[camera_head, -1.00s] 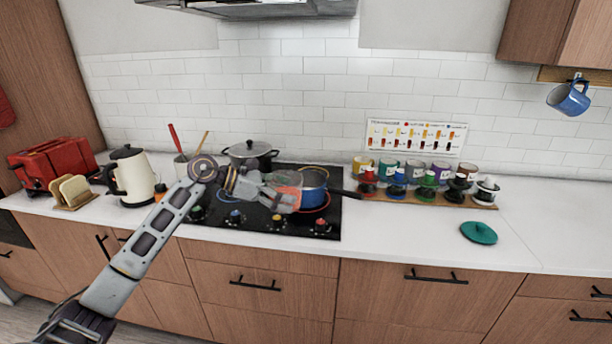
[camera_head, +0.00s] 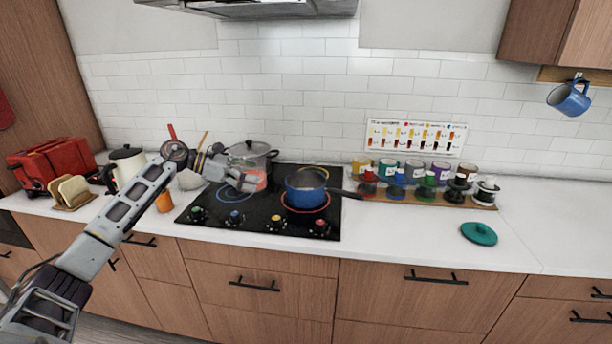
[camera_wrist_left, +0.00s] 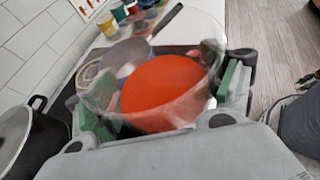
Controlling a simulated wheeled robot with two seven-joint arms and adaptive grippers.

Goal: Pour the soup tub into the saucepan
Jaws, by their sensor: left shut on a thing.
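My left gripper (camera_head: 245,181) is shut on a clear soup tub (camera_head: 262,180) and holds it above the hob, just left of the saucepan. The left wrist view shows the tub (camera_wrist_left: 205,75) between the fingers, with orange-red soup (camera_wrist_left: 160,92) inside. The blue saucepan (camera_head: 303,197) stands upright on the front right burner, its long dark handle pointing right. Its grey inside shows; the contents are unclear. It is partly seen through the tub in the left wrist view. My right gripper is not in view.
A lidded pot (camera_head: 262,157) stands on the hob (camera_head: 245,213) behind the tub. A kettle (camera_head: 127,163), an orange shaker (camera_head: 164,202) and a utensil crock are at left. A rack of several jars (camera_head: 450,198) and a teal lid (camera_head: 479,233) are at right. The counter between saucepan and lid is clear.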

